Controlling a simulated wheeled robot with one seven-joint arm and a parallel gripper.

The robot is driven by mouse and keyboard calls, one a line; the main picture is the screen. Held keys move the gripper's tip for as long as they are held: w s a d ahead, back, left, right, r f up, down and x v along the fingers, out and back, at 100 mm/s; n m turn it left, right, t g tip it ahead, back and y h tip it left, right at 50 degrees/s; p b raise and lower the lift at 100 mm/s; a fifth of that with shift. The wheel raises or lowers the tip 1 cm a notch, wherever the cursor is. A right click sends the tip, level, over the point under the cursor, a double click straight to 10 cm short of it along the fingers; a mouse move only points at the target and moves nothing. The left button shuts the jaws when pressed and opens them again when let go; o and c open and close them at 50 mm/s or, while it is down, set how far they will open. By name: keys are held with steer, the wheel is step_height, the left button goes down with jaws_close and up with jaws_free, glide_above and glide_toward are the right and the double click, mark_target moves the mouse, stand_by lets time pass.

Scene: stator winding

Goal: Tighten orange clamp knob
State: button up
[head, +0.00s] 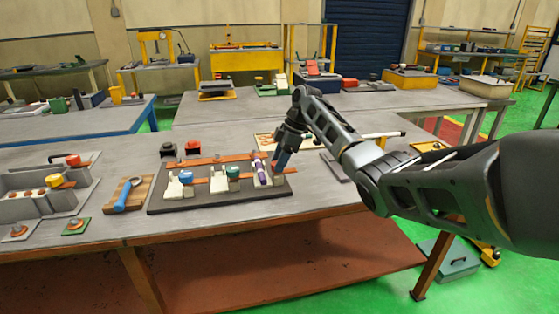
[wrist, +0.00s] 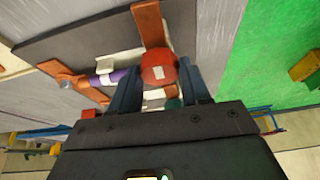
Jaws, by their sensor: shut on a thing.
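The orange clamp knob (wrist: 159,67) is round and red-orange with a pale square mark on top. In the wrist view it sits between the two fingers of my gripper (wrist: 160,78), which is shut on it. An orange clamp arm (wrist: 149,22) shows just beyond it. In the head view my gripper (head: 281,163) reaches down at the right end of the dark fixture board (head: 215,204), and the knob is hidden there. A purple cylinder (head: 262,173) lies beside the gripper; it also shows in the wrist view (wrist: 112,77).
The board also carries cream holders with a blue piece (head: 186,177) and a green piece (head: 233,172). A blue-handled tool on a wooden block (head: 128,195) and a grey tray (head: 45,190) stand left. The table front right of the board is mostly clear.

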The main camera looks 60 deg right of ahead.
steer(key=shift+c, duration=1.1)
